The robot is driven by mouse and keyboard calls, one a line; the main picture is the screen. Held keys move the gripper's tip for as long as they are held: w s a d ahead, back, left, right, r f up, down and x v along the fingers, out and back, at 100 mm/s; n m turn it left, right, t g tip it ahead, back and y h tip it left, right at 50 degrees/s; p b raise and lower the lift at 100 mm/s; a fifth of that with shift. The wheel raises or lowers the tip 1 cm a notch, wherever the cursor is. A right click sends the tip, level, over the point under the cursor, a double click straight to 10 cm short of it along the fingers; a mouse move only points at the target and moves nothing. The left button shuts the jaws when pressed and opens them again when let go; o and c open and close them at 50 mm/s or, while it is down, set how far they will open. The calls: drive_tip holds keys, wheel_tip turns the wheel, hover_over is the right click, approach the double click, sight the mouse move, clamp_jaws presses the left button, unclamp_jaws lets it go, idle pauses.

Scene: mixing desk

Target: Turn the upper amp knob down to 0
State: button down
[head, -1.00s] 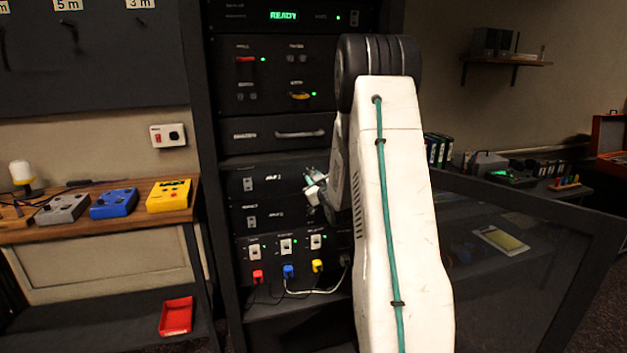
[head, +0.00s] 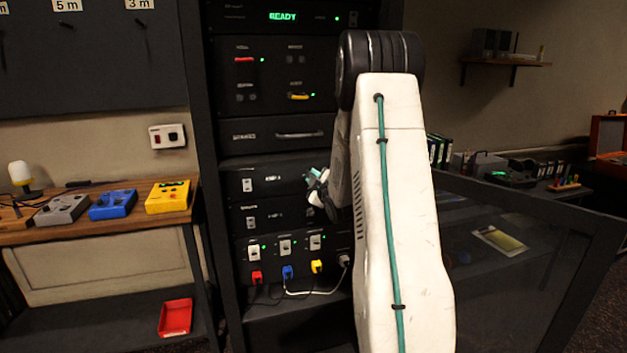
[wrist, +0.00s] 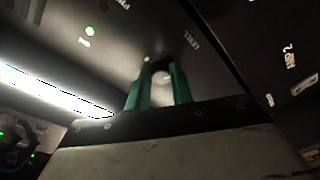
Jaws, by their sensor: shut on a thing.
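The upper amp (head: 272,177) is a dark panel in the rack, with a white switch at its left. Its knob (wrist: 162,78) shows in the wrist view as a pale round cap under the printed word LEVEL. My gripper (wrist: 161,68) has its two green fingers shut on the knob, one on each side. In the head view my gripper (head: 313,179) is at the right part of the upper amp panel, and it and my arm hide the knob there. The knob's pointer and scale cannot be read.
The lower amp (head: 272,214) sits directly below. Under it is a panel with several switches and red, blue and yellow plugs (head: 288,271). A drawer handle (head: 299,134) is above. An open rack door (head: 530,245) stands at the right.

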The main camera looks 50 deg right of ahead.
drive_tip(key=shift+w+a, duration=0.1)
drive_tip(key=c, duration=1.2)
unclamp_jaws()
drive_tip(key=shift+c, duration=0.2)
drive_tip(key=v, duration=0.7)
drive_tip(key=shift+s+a, duration=0.2)
drive_tip(key=shift+s, duration=0.15)
